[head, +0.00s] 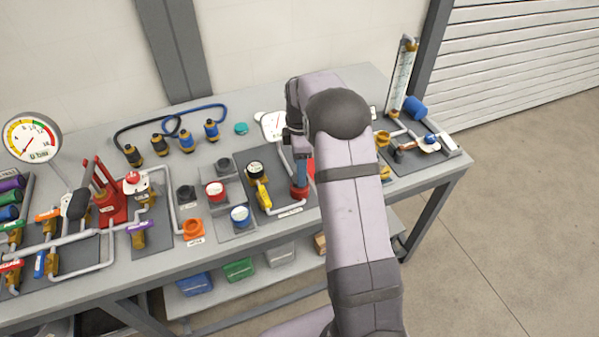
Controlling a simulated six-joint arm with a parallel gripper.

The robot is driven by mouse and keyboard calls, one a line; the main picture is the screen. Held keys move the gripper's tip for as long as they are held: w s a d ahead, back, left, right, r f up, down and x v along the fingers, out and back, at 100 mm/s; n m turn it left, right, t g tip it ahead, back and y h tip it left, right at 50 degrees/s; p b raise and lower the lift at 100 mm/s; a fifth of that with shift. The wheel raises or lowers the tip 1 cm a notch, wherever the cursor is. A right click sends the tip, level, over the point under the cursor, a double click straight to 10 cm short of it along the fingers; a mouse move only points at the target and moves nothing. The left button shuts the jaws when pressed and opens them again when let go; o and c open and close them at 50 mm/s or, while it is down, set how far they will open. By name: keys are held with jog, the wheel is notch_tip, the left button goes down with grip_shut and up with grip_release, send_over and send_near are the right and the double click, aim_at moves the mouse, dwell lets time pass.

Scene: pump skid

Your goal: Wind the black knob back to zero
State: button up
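A plain dark round piece (185,194) stands further left. The view does not settle which of them is the black knob, and no zero mark is readable. My gripper (301,182) points down right of the yellow lever, over or at a red round part (299,193). It is apart from both dark pieces. Its fingers are small and partly merged with what is behind, so their opening is unclear. My arm hides part of the bench there.
Red (214,190) and blue (240,215) round caps and a yellow lever (263,194) stand close by. Pipes and valves crowd the left. A tall clear tube gauge (402,75) stands at the right rear. The grey bench (330,88) has bare room at its back.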

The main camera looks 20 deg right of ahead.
jog(key=shift+f+p, duration=0.6)
jog(key=shift+f, duration=1.3)
jog(key=c, duration=1)
